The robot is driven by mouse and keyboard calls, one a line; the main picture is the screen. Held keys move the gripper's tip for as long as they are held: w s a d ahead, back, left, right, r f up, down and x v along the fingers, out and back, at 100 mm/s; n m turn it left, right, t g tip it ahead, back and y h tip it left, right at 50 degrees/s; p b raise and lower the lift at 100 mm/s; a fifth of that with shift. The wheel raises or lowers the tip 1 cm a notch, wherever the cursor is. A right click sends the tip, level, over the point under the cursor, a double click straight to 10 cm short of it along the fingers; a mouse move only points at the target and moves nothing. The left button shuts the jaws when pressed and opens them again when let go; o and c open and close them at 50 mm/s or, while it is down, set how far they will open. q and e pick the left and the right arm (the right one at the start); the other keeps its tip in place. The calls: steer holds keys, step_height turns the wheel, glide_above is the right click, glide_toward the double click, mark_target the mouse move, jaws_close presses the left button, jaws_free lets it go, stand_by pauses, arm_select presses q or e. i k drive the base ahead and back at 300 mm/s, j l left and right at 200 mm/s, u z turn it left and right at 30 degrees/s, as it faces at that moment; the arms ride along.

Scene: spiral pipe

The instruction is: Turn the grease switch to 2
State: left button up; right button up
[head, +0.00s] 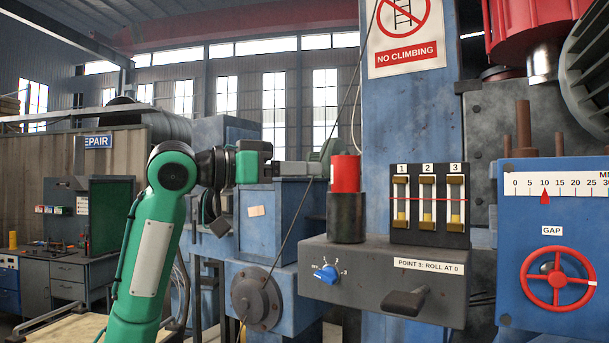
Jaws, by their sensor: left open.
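A blue rotary knob (327,273), which looks like the grease switch, sits on the front of a dark grey box (375,272). Small marks surround it, too small to read, so I cannot tell its setting. My left gripper (298,168) is up and to the left of the knob, well apart from it, and points right toward a red-topped dark cylinder (346,205). It is open, with nothing visible in it; its fingertips are hard to make out against the background. My right gripper is not in view.
Three gauges (428,198) labelled 1, 2, 3 stand on the box. A dark lever (405,302) juts from its front, right of the knob. A blue panel (550,240) with a red handwheel (557,279) is at right. A thin cable hangs across the view left of the box.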

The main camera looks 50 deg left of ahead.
mark_target(329, 274)
steer(key=k+l, duration=0.2)
steer(key=k, duration=0.3)
steer(key=k+l, duration=0.25)
steer(key=k, duration=0.2)
